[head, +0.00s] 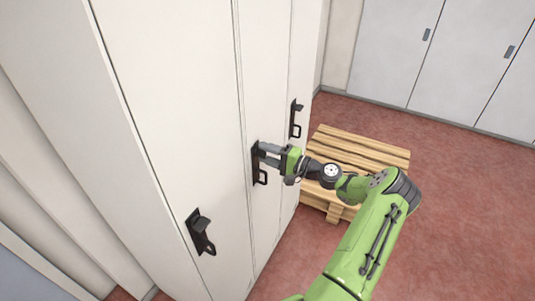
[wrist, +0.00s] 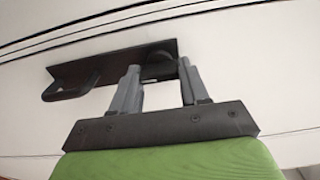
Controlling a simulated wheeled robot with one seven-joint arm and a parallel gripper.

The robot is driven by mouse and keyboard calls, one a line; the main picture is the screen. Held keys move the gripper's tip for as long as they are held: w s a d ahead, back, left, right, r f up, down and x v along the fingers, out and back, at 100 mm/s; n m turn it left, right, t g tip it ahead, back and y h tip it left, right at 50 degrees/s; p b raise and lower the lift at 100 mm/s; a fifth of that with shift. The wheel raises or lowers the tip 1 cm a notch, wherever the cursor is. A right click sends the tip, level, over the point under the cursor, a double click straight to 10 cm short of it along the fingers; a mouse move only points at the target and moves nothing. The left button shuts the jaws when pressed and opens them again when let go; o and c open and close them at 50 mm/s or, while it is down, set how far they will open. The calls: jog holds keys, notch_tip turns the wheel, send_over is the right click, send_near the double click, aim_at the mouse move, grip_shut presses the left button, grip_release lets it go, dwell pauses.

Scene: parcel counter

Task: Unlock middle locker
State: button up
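The middle locker (head: 262,100) is a tall pale door with a dark lock plate and a loop handle (head: 263,178). My gripper (head: 264,151) is at the upper part of that plate in the head view. In the wrist view the dark plate (wrist: 110,66) lies across the door, with the handle (wrist: 68,92) at its left end and a rounded dark knob (wrist: 160,64) at its right. The two grey fingers of my gripper (wrist: 159,78) stand apart, on either side of the knob. Whether they press on it is not clear.
The near locker has its own dark latch and handle (head: 201,232), and the far locker has another (head: 296,118). A wooden pallet (head: 365,152) lies on the red floor behind my arm. Grey cabinets (head: 450,60) line the back wall. The floor at right is clear.

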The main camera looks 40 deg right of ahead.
jog(key=o, duration=0.4)
jog(key=shift+o, duration=0.2)
jog(key=b+v, duration=0.1)
jog(key=v, duration=1.4)
jog(key=shift+s, duration=0.4)
jog(key=shift+d, duration=0.1)
